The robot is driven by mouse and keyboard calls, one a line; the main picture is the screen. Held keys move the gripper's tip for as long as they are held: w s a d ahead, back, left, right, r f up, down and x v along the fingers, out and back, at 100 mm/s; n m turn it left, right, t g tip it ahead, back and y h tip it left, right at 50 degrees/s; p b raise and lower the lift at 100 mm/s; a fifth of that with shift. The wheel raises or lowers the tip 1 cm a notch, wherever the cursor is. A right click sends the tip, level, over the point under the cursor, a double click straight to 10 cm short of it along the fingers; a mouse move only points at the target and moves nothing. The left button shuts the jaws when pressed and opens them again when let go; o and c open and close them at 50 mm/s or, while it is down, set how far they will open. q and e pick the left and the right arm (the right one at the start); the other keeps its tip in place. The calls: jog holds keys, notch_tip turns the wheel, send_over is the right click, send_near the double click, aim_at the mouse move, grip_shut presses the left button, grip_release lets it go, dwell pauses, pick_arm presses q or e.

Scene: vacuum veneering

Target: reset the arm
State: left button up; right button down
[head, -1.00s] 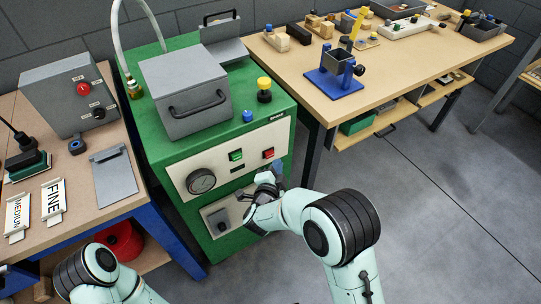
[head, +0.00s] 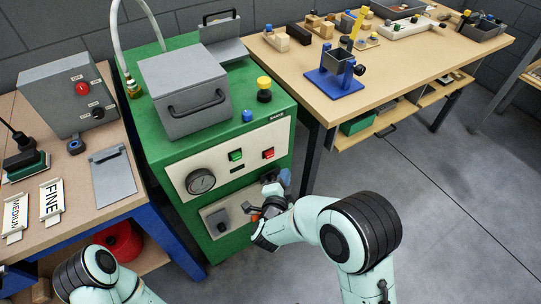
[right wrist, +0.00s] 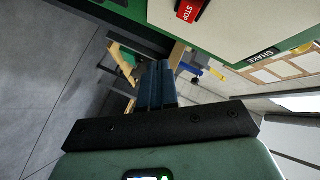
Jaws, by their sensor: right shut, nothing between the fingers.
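My right arm (head: 320,222) comes in from the lower right in the head view. Its gripper (head: 277,188) is in front of the green machine's (head: 278,128) front face, below the red button (head: 268,153). In the right wrist view the fingers (right wrist: 158,85) are together with nothing between them, and the red STOP button (right wrist: 190,10) shows above them. My left arm (head: 98,272) shows at the lower left of the head view; its gripper is not in view.
The machine carries a grey lidded box (head: 190,100), a gauge (head: 200,181) and a green button (head: 236,155). A wooden bench (head: 300,72) with a blue fixture (head: 336,82) stands at right. A left table (head: 75,215) holds a grey control box (head: 68,95). Floor at right is clear.

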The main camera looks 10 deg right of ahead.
dwell(0.3)
jog(key=s+d+f+n+g+y+p, duration=0.1)
jog(key=s+f+n+g+y+p, duration=0.15)
jog(key=s+f+n, duration=0.4)
jog(key=s+d+f+n+g+y+p, duration=0.15)
jog(key=s+f+g+p, duration=0.25)
jog(key=f, duration=0.6)
pick_arm(q)
notch_tip(320, 180, up, 12)
jog(key=w+p, duration=0.1)
jog(key=p, duration=0.4)
jog(key=shift+w+f, duration=0.2)
jog(key=shift+w, duration=0.15)
pick_arm(e)
jog(key=s+a+f+n+g+y, duration=0.1)
jog(key=s+n+g+y, duration=0.1)
jog(key=s, duration=0.9)
jog(key=s+a+f+n+g+y, duration=0.2)
jog(key=s+g, duration=0.4)
jog(key=s, duration=0.6)
jog(key=shift+s+a+y, duration=0.15)
jog(key=shift+a+y, duration=0.15)
jog(key=shift+y, duration=0.6)
